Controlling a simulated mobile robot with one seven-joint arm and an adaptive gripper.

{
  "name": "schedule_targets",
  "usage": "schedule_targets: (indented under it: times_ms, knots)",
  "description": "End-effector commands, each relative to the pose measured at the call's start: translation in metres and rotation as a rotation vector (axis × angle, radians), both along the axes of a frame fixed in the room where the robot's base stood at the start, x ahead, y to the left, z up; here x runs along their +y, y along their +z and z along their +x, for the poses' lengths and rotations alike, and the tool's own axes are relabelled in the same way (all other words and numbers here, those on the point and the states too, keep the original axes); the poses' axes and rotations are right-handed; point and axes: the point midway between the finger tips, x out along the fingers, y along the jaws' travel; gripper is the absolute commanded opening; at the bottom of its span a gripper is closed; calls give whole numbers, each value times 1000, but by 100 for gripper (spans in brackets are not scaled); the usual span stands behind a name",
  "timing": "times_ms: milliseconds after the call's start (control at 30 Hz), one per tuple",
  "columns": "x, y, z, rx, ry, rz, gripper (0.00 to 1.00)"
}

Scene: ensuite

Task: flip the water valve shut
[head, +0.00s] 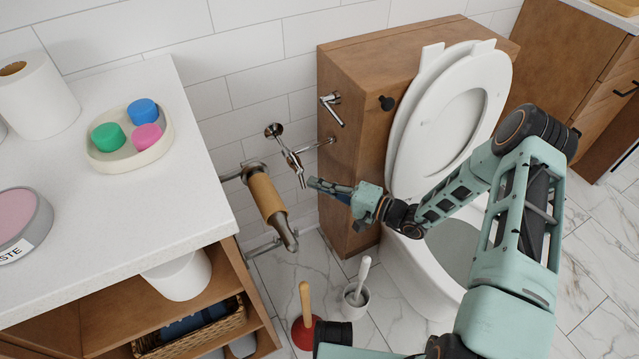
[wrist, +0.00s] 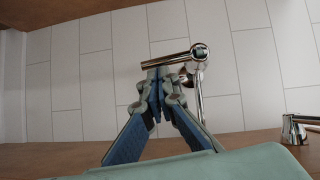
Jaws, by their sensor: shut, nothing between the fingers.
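The chrome water valve (head: 292,160) is on the white tiled wall, left of the wooden toilet box, with a thin pipe running right to the box. In the wrist view its lever (wrist: 166,61) lies nearly level, pointing left from a round hub (wrist: 200,51). My gripper (head: 312,183) is shut and empty, just right of the lever's lower end in the head view. In the wrist view my closed fingertips (wrist: 157,73) are right by the lever; they overlap it in the picture, and I cannot tell whether they touch.
A chrome fitting (head: 332,108) is on the wooden box (head: 345,150). A paper holder with a cardboard roll (head: 266,196) juts out left of the valve. The toilet seat (head: 460,115) stands raised. A plunger (head: 305,305) and brush (head: 358,285) stand below. A white counter (head: 130,200) is at left.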

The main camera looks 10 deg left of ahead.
Motion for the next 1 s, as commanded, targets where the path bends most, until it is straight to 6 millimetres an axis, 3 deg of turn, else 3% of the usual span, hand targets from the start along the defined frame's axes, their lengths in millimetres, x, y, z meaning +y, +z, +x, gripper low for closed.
schedule_targets:
  times_ms: [267, 667, 833, 1000]
  knots:
    - [11, -9, -7, 64, -3, 85, 0]
    - [14, -5, -8, 87, 2, 116, 0]
    - [3, -6, 0, 85, 0, 114, 0]
    - [-24, -5, 15, 85, 3, 113, 0]
